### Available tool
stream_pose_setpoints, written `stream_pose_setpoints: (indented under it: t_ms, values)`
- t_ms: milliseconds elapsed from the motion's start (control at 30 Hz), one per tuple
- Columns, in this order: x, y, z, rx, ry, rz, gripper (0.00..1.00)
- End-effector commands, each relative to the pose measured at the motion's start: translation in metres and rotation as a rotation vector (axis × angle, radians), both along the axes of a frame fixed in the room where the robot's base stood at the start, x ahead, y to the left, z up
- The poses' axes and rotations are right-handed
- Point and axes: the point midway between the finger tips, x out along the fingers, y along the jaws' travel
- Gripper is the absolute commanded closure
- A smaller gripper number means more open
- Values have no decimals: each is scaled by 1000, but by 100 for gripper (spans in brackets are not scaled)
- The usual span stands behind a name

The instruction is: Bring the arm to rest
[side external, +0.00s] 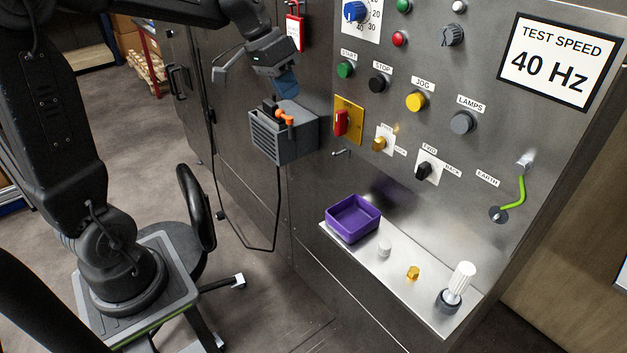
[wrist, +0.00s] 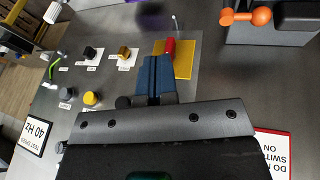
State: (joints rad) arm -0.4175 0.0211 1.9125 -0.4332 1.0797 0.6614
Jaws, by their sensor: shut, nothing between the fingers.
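My gripper (side external: 287,84) hangs from my arm at the upper middle of the side external view, in front of the grey panel. Its blue fingers point down, just above the grey box with the orange-handled part. In the wrist view my gripper (wrist: 153,78) shows its two blue fingers side by side and touching, with nothing between them. Beyond the fingertips lies the yellow plate (wrist: 184,61) with a red switch (wrist: 169,46). The fingers appear apart from the panel.
The grey box (side external: 295,143) with an orange handle (side external: 285,119) juts from the panel close below my gripper. A purple tray (side external: 353,219) and several small parts are on the shelf (side external: 400,292). A black chair (side external: 196,208) stands near my base. Knobs and buttons cover the panel.

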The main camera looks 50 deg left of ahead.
Motion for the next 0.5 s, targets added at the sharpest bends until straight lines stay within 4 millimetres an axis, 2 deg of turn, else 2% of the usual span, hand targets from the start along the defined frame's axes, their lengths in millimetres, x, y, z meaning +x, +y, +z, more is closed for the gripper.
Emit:
stream_pose_setpoints:
  t_ms: [33, 200, 400, 500]
  values:
    - [-19, -21, 6, 34, -6, 1, 100]
    - [-81, -66, 9, 135, -30, 37, 100]
    - [-147, -95, -4, 216, -105, 84, 100]
    - [-168, -101, -12, 235, -142, 103, 100]
